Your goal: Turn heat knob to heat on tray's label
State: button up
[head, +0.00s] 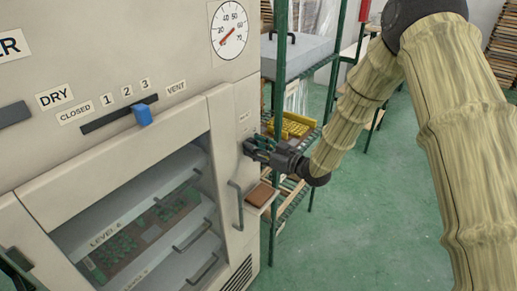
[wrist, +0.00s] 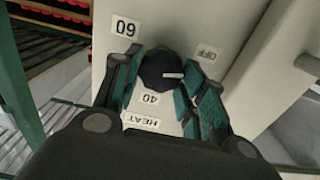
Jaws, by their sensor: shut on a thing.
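The black heat knob (wrist: 158,68) sits on a pale panel in the wrist view, between my fingers. Its white mark lies on its right side, roughly towards the OFF label (wrist: 207,53). A 60 label (wrist: 125,27), a 40 label (wrist: 150,98) and a HEAT label (wrist: 140,121) surround it. My gripper (wrist: 167,84) is shut on the knob. In the head view my gripper (head: 258,150) reaches the cabinet's right side panel, and the knob is hidden there. Trays with green pieces (head: 122,243) show behind the cabinet's glass; I cannot read a heat on a tray label.
The cabinet (head: 150,30) has a blue slider (head: 142,115) at about 3 and a round gauge (head: 230,29). A door handle (head: 236,205) and a brown block (head: 261,194) are below my gripper. A rack (head: 290,75) stands behind. Green floor (head: 360,230) is clear.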

jog(key=shift+w+f+m+b, duration=0.15)
jog(key=shift+m+b, duration=0.85)
jog(key=shift+m, duration=4.45)
jog(key=shift+s+f+m+b, duration=0.15)
jog(key=shift+m+b, duration=0.85)
jog(key=shift+m, duration=4.4)
jog(key=shift+w+f+m+b, duration=0.15)
jog(key=shift+m+b, duration=0.85)
jog(key=shift+m, duration=4.45)
jog(key=o, duration=1)
jog(key=shift+a+f, duration=0.1)
jog(key=shift+o, duration=0.2)
